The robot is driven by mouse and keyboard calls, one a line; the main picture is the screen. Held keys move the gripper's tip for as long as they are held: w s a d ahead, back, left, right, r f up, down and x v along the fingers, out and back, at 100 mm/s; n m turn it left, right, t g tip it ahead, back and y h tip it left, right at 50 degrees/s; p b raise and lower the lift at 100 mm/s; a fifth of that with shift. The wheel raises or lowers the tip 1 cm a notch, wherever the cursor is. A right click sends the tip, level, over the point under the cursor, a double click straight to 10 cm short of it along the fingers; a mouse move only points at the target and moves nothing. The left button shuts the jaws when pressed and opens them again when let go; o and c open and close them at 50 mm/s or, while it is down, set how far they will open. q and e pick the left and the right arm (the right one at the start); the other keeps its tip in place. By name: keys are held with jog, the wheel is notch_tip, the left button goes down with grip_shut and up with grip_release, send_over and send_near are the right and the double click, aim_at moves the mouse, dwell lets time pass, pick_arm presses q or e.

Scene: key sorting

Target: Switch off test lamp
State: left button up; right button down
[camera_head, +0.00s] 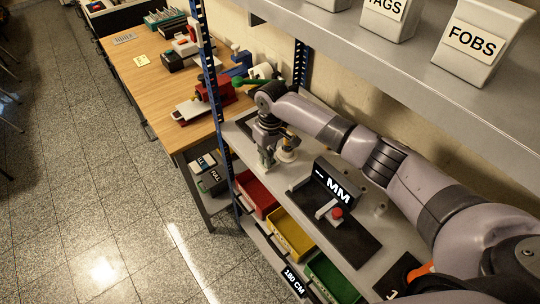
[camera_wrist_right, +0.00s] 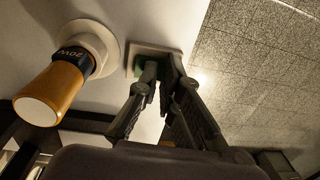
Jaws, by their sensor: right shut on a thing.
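The test lamp is an orange cylinder (camera_wrist_right: 55,88) with a black lettered band on a round white base (camera_wrist_right: 92,45). It stands upright on the grey shelf, and its base also shows in the head view (camera_head: 287,153). Beside it is a small square pale plate with a green switch piece (camera_wrist_right: 148,72). My right gripper (camera_wrist_right: 160,70) reaches down to this plate, its fingers shut on the green piece and partly hiding it. In the head view the right gripper (camera_head: 267,162) is just left of the lamp. My left gripper is not in view.
A black gauge marked MM (camera_head: 338,190) stands on the shelf to the right. Red (camera_head: 259,196), yellow (camera_head: 291,232) and green (camera_head: 330,278) bins line the front edge. A blue upright (camera_head: 208,70) separates the shelf from the wooden bench (camera_head: 140,62). White labelled bins hang above.

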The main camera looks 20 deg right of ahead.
notch_tip(320, 180, up, 12)
jog(key=shift+d, duration=0.4)
jog(key=shift+w, duration=0.1)
